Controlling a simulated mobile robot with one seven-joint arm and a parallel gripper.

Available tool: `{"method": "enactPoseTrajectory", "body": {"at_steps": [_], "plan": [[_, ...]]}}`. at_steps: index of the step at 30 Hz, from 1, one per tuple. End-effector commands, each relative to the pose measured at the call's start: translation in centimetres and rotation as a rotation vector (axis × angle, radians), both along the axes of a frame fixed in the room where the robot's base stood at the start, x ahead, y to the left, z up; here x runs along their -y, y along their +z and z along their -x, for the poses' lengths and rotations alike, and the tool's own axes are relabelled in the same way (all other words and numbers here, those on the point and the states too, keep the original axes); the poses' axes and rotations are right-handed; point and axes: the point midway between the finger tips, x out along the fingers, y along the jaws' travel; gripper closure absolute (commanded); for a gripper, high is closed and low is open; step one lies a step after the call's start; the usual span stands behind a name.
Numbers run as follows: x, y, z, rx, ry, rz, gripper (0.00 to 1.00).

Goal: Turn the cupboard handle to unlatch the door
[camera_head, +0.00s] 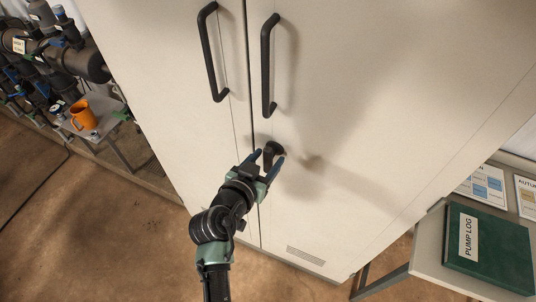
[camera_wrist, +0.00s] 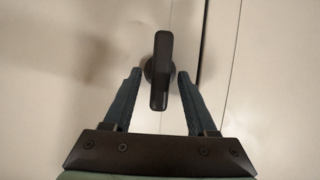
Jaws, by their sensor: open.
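The cupboard (camera_head: 340,110) is tall and cream with two closed doors. Its turning handle (camera_head: 271,150) is a small black lever on the right door, below the long pull bars and close to the seam. In the wrist view the lever handle (camera_wrist: 160,70) stands upright over a round base. My gripper (camera_head: 267,163) is open, with its two blue fingers at the handle. In the wrist view the gripper (camera_wrist: 157,82) has one fingertip on each side of the handle's lower part, with gaps visible on both sides.
Two fixed black pull bars (camera_head: 267,65) (camera_head: 212,52) are above the handle. A grey table with a green pump log binder (camera_head: 488,248) stands at the right. At the left are dark pipes (camera_head: 60,55) and an orange jug (camera_head: 84,116) on a small table. Brown floor lies clear in front.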

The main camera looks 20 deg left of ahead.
Motion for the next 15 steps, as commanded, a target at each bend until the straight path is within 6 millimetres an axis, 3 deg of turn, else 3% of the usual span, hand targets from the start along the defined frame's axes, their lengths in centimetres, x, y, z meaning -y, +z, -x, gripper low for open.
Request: {"method": "enactPoseTrajectory", "body": {"at_steps": [13,15], "plan": [[0.03,-0.43,-0.98,0.000,0.000,0.000,0.43],[0.03,-0.42,-0.97,0.000,0.000,0.000,0.52]]}}
